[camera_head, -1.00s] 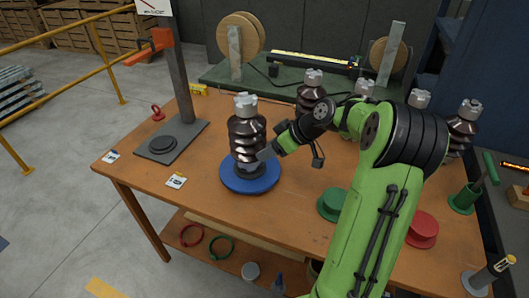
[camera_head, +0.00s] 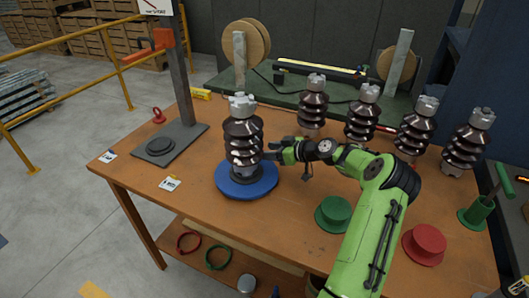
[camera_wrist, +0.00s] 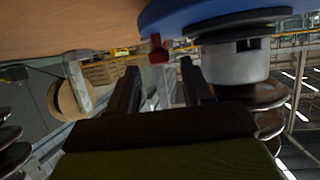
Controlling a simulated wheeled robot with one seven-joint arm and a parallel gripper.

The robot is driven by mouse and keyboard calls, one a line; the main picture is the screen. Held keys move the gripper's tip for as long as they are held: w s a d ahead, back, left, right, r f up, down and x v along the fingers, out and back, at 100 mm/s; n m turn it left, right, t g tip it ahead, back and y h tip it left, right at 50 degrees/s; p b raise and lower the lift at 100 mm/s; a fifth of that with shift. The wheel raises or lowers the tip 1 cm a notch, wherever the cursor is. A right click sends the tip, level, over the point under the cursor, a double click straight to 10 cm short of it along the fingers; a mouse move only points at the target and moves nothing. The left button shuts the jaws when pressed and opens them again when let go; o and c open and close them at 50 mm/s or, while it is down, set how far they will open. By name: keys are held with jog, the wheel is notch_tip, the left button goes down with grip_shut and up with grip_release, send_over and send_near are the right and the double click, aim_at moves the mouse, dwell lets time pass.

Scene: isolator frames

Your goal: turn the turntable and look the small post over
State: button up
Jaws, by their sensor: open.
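The small post (camera_head: 243,132) is dark brown and ribbed with a grey metal cap. It stands upright on the blue turntable (camera_head: 262,188). Small pale marks show on its lower ribs at the left; I cannot tell what they are. My gripper (camera_head: 270,152) is just right of the post at its lower-middle ribs; I cannot tell if they touch. In the wrist view, which is upside down, my gripper (camera_wrist: 160,78) has its two fingers apart with nothing between them. The post's grey base (camera_wrist: 235,62) and the turntable's edge (camera_wrist: 165,15) are beside them.
Several similar posts (camera_head: 362,115) stand along the table's back right. A green flanged piece (camera_head: 333,214) and a red one (camera_head: 424,243) sit at the front right. A grey stand (camera_head: 160,146) is at the left. The table's front left is mostly clear.

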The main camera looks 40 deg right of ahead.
jog(key=shift+x, duration=1.45)
grip_shut()
